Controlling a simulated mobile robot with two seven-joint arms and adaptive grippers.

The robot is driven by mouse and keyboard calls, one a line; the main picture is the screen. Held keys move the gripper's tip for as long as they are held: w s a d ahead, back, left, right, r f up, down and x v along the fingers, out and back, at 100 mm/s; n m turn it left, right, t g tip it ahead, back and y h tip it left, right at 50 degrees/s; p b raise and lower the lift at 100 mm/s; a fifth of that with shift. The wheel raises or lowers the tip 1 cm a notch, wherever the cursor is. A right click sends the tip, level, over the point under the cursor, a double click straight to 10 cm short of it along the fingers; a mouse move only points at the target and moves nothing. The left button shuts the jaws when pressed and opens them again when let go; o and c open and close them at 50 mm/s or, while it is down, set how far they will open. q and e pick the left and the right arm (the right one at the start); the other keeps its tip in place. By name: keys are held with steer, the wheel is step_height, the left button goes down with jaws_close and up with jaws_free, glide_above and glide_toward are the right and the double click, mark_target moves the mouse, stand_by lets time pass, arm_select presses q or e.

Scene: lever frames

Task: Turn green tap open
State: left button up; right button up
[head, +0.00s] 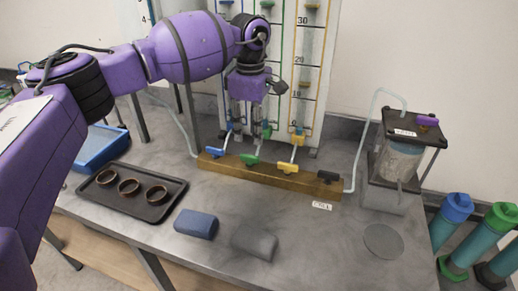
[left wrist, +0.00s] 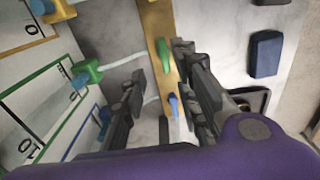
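The green tap (head: 249,159) has a flat green lever on a brass manifold bar (head: 222,165), between a blue tap (head: 213,152) and a yellow tap (head: 287,166). In the left wrist view the green lever (left wrist: 163,55) lies roughly along the bar. My left gripper (head: 247,128) points down just above and behind the green tap. In the left wrist view its two fingers (left wrist: 160,62) are apart, with the green lever appearing between their tips and nothing held. Whether a finger touches the lever cannot be told. My right gripper is not in view.
A black tap (head: 328,177) ends the bar at right. Tall scaled tubes (head: 272,60) stand behind it. A pump-like unit (head: 400,150) stands right. A black tray with rings (head: 165,212) and two blocks, blue (head: 196,223) and grey (head: 254,246), lie in front.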

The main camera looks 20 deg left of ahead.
mark_target(250, 156)
arm_select(q)
steer(key=shift+s+a+f, duration=0.45)
steer(key=shift+s+f, duration=0.1)
steer(key=shift+f, duration=0.25)
steer(key=shift+w+d+f, duration=0.1)
steer(key=shift+w+f, duration=0.05)
steer(key=shift+f, duration=1.35)
steer(key=shift+w+d+f, duration=0.1)
steer(key=shift+f, duration=1.4)
steer(key=shift+c, duration=0.4)
jaws_close()
